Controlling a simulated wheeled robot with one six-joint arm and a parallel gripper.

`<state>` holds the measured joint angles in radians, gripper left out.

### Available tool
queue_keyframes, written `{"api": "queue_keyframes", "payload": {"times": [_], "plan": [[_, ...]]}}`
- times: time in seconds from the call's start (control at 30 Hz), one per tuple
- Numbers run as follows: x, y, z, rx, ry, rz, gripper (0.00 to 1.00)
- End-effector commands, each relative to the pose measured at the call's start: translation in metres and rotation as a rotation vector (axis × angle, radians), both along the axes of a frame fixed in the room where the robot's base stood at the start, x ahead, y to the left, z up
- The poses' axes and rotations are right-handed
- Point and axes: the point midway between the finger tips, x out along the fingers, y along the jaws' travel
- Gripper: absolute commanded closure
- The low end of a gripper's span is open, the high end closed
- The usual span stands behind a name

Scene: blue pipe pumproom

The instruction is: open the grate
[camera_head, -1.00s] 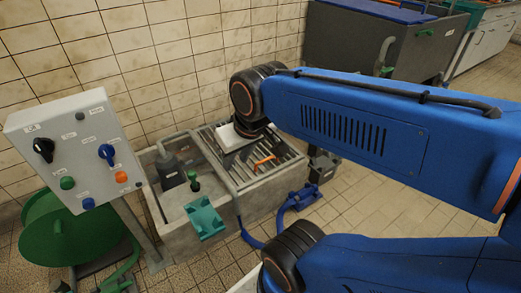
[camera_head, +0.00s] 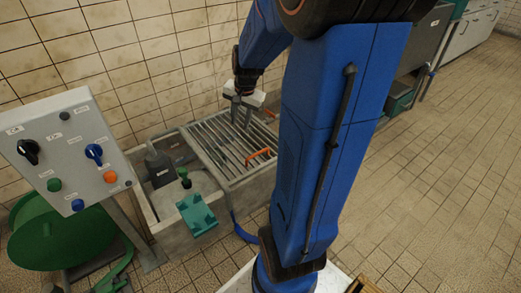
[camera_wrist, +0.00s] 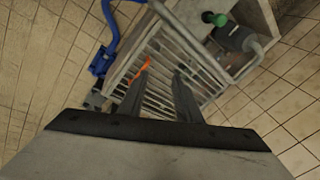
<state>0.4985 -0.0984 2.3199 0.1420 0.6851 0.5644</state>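The grate (camera_head: 218,145) is a panel of grey metal bars lying flat over the right part of a concrete basin. Its orange handle (camera_head: 258,154) sits on the side nearer to me. In the wrist view the grate (camera_wrist: 175,60) lies below my fingers, with the orange handle (camera_wrist: 141,70) just beside the left finger, partly hidden by it. My gripper (camera_head: 240,118) is above the far part of the grate, behind the handle in the head view. Its two fingers (camera_wrist: 164,67) are apart with nothing between them. I cannot tell whether the fingertips touch the bars.
The basin's open left part (camera_head: 150,205) holds a dark pump (camera_head: 160,168), a green-topped valve (camera_head: 185,177) and a teal piece on its front edge (camera_head: 197,214). A control panel (camera_head: 70,150) and green reel (camera_head: 60,235) stand left. The tiled floor (camera_head: 430,190) at right is clear.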

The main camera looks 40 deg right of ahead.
Motion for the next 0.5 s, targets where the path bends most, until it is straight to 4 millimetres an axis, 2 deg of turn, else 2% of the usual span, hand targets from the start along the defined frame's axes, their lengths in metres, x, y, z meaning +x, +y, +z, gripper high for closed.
{"api": "queue_keyframes", "payload": {"times": [0.03,0.3,0.5], "plan": [[0.004,-0.016,-0.011,0.016,0.01,-0.054,0.69],[0.017,-0.094,-0.066,0.087,0.032,-0.342,0.69],[0.017,-0.133,-0.096,0.12,0.039,-0.486,0.69]]}}
